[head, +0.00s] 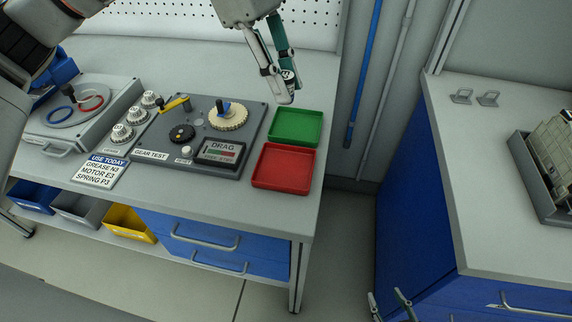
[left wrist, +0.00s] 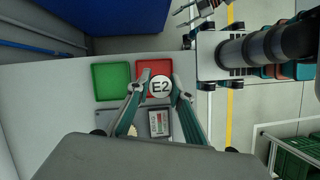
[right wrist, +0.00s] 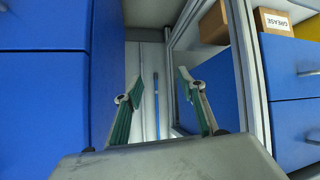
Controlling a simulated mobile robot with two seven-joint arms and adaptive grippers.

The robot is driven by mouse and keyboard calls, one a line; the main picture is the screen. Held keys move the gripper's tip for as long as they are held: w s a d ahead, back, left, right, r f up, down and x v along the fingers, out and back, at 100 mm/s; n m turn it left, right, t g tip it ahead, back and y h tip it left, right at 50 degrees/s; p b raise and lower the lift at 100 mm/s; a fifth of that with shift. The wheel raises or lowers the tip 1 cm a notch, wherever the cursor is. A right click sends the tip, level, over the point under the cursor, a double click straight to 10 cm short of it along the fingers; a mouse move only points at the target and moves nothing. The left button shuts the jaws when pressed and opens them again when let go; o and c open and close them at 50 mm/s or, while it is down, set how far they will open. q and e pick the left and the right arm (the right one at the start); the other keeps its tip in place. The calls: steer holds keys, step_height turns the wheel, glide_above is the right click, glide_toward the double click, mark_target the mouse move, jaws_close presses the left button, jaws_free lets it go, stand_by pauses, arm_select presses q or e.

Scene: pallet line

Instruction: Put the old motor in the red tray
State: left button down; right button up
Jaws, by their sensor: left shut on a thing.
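My left gripper (head: 283,86) is shut on the old motor (left wrist: 160,87), whose round white end reads E2. In the head view the motor is mostly hidden between the fingers, held above the back right of the bench. The red tray (head: 284,168) lies empty at the bench's front right corner; it also shows in the left wrist view (left wrist: 155,68), partly behind the motor. My right gripper (head: 391,305) is low at the bottom of the head view, away from the bench. In the right wrist view (right wrist: 160,85) its fingers are apart and empty.
An empty green tray (head: 295,127) sits behind the red tray. The gear test unit (head: 205,133) is to their left, with a card (head: 100,170) reading "GREASE N3, MOTOR E3, SPRING P3". A second counter (head: 500,180) stands right across a gap, holding a grey bin (head: 535,180).

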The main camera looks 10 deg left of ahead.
arm_select(q)
step_height(320, 180, down, 13)
steer(key=shift+f+b, duration=0.2)
steer(key=shift+b, duration=0.2)
step_height(320, 180, down, 5)
steer(key=shift+f, duration=0.15)
arm_select(e)
steer(key=shift+w+d+f, duration=0.25)
steer(key=shift+d+f, duration=0.1)
arm_select(q)
steer(key=shift+f, duration=0.2)
steer(key=c, duration=1.8)
jaws_free()
arm_select(e)
steer(key=shift+w, duration=0.1)
steer(key=shift+w+r, duration=0.1)
